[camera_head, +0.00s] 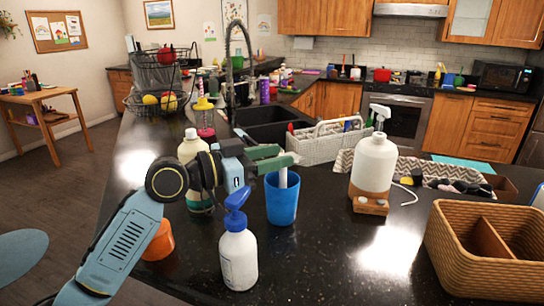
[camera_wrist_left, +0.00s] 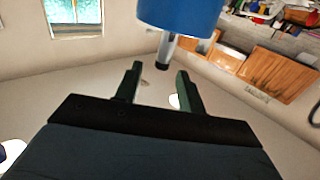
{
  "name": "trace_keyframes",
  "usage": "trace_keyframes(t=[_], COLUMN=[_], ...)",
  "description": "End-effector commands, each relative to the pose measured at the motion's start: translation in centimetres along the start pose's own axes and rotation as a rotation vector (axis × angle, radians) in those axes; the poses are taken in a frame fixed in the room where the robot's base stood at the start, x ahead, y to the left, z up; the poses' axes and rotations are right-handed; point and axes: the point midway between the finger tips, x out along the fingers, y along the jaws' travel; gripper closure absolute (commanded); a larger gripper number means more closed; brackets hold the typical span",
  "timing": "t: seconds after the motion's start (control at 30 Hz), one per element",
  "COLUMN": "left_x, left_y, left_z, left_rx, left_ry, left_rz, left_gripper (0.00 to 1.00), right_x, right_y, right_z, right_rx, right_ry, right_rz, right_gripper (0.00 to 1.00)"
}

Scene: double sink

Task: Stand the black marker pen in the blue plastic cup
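The blue plastic cup (camera_head: 281,204) stands upright on the black counter, and it also shows at the top of the left wrist view (camera_wrist_left: 178,16). A pale grey pen-like shaft (camera_head: 283,179), taken as the marker, rises from the cup's mouth. In the left wrist view its black end (camera_wrist_left: 163,64) sticks out of the cup. My left gripper (camera_head: 284,156) is just above the cup. Its fingers are apart in the left wrist view (camera_wrist_left: 160,72), with the pen's end in line with the gap and clear of both. The pen's lower part is hidden inside the cup. My right gripper does not show.
A white pump bottle with a blue top (camera_head: 238,258) stands close in front of the cup. A cream bottle (camera_head: 192,150) and an orange item (camera_head: 160,241) are by my left arm. A large soap bottle (camera_head: 374,162) and a wicker basket (camera_head: 470,262) are to the right.

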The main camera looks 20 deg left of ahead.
Motion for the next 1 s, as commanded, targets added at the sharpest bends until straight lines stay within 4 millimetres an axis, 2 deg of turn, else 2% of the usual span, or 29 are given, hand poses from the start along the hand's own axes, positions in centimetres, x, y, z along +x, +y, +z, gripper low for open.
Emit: trace_keyframes(t=[0.23, 0.37, 0.7, 0.8, 1.0], left_x=[-0.2, -1.5, -9.1, -10.9, -12.8], left_y=[0.0, -0.1, 0.0, 0.0, 0.0], left_z=[0.0, 0.2, 0.5, 0.4, 0.2], left_rx=[0.000, 0.001, 0.001, 0.001, -0.001], left_ry=[0.000, -0.003, -0.005, -0.005, -0.002], left_rz=[0.000, -0.002, -0.002, -0.001, 0.000], left_gripper=[0.61, 0.61, 0.61, 0.61, 0.61], right_x=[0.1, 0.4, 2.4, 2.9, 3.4], right_y=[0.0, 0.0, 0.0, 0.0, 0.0], right_z=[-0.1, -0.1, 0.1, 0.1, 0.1], right_rx=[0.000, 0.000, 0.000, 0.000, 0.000], right_ry=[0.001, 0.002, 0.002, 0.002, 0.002], right_rz=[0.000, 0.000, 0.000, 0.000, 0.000], right_gripper=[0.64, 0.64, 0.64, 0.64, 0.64])
